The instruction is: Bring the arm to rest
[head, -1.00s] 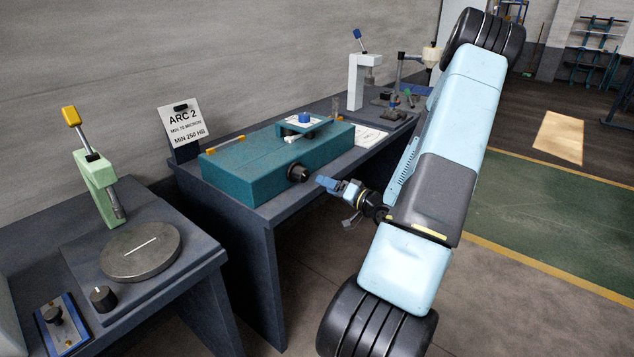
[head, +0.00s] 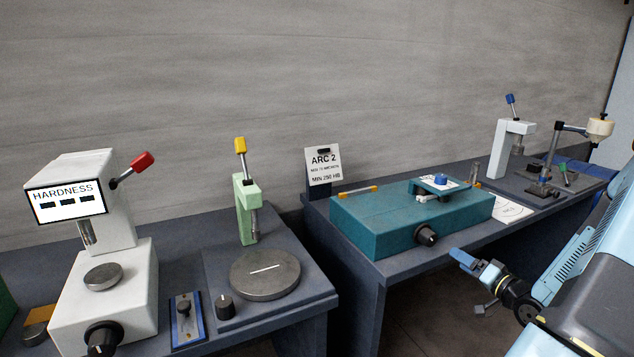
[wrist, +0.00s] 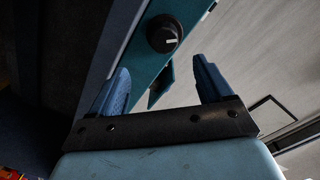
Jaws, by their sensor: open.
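My gripper (head: 475,284) is in front of the bench edge at the right, just right of and below the teal box machine (head: 370,222). It is apart from the machine and holds nothing. In the wrist view its two blue fingers (wrist: 162,88) stand wide apart with empty space between them. The black knob (wrist: 164,33) of the teal machine shows beyond the fingers there. My pale blue arm fills the lower right of the head view.
A white hardness tester (head: 110,278) with a red-tipped lever stands at the left. A green lever press (head: 246,209) and a round plate (head: 265,274) are beside it. A sign (head: 322,166) stands behind the teal machine. A white press (head: 510,150) stands farther right.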

